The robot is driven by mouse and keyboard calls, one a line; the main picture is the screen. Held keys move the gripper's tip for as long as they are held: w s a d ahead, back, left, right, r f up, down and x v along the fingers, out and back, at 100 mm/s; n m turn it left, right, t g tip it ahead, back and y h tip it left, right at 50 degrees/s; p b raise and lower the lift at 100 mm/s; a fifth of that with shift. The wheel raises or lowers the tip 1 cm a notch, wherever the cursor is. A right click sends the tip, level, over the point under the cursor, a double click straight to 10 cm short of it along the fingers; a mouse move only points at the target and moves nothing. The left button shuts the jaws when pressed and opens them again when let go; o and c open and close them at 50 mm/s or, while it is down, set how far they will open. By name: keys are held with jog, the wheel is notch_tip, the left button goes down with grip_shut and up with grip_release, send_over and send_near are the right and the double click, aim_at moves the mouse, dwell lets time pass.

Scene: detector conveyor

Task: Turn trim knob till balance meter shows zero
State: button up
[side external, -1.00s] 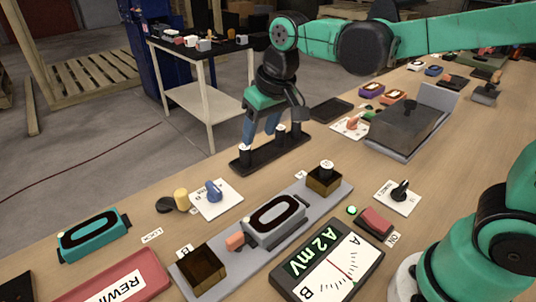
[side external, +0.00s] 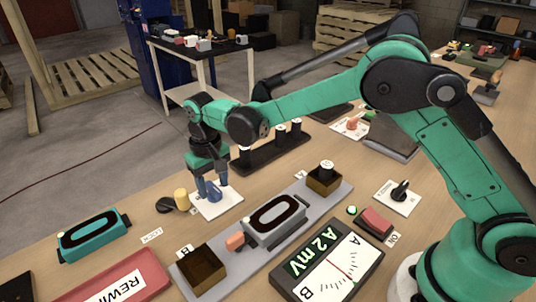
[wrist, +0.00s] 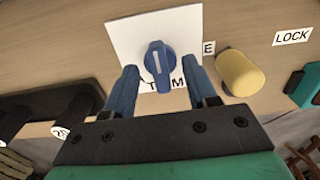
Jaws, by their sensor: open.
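The trim knob (wrist: 157,62) is blue with a white line and sits on a white plate (wrist: 115,37) with partly hidden lettering. In the side view the knob (side external: 214,194) is partly covered by my gripper (side external: 209,187). My gripper (wrist: 160,66) is open, with one blue finger on each side of the knob and gaps between. I cannot tell how deep the fingertips reach. The balance meter (side external: 316,283) has a white dial with a red needle between A and B; its green display (side external: 311,252) reads "A 2 mV".
A yellow post (wrist: 239,73) stands close beside the plate, near my finger. A black rack (side external: 270,155) with several knobbed pieces is behind. A grey balance unit (side external: 275,222) with two boxes lies in front. A red switch (side external: 375,222) sits beside the meter.

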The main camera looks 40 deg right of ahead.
jog(key=shift+f, duration=0.35)
jog(key=shift+c, duration=0.3)
grip_shut()
jog(key=n, duration=0.4)
jog(key=shift+n, duration=0.3)
jog(key=n, duration=0.5)
jog(key=shift+d, duration=0.1)
